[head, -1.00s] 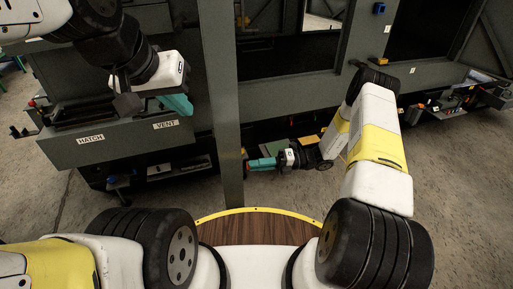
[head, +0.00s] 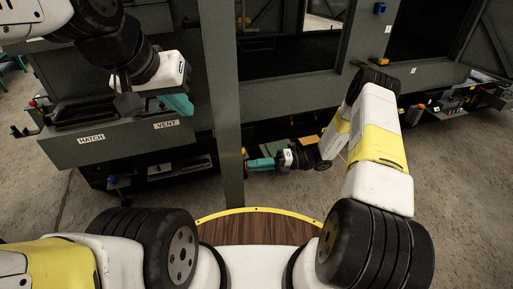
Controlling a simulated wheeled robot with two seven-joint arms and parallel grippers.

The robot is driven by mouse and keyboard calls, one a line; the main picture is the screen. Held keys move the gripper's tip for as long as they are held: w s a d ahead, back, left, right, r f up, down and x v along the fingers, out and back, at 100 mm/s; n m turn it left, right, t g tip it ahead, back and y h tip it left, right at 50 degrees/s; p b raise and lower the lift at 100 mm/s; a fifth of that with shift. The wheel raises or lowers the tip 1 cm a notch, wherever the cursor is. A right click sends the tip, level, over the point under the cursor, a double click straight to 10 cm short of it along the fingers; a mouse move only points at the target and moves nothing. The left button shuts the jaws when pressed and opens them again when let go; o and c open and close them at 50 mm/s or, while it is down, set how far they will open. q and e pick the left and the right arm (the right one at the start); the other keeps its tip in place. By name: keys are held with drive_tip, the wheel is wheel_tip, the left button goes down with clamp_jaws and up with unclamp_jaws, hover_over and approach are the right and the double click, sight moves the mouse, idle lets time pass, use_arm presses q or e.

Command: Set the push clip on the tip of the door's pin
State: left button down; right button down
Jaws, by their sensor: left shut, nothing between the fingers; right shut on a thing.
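My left gripper (head: 178,104) has teal fingers. It is shut and empty, above the grey box front with the HATCH and VENT labels. My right gripper (head: 252,165) points left, low down, just right of the grey upright post. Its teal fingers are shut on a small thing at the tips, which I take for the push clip. The clip is too small and too close to the post to make out its shape or tilt. The door's pin and its tip cannot be made out in the head view.
The grey upright post (head: 229,140) stands between my two grippers. The grey box front (head: 125,146) is at the left. A dark ledge with loose small parts (head: 440,108) runs at the right. A wooden round top with a yellow rim (head: 262,228) lies below. Concrete floor is open at the right.

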drive_tip(key=shift+s+a, duration=0.1)
drive_tip(key=shift+a, duration=0.45)
drive_tip(key=c, duration=1.3)
unclamp_jaws()
drive_tip(key=shift+c, duration=0.2)
drive_tip(key=w+d, duration=0.1)
drive_tip(key=d, duration=0.6)
drive_tip(key=shift+d, duration=0.35)
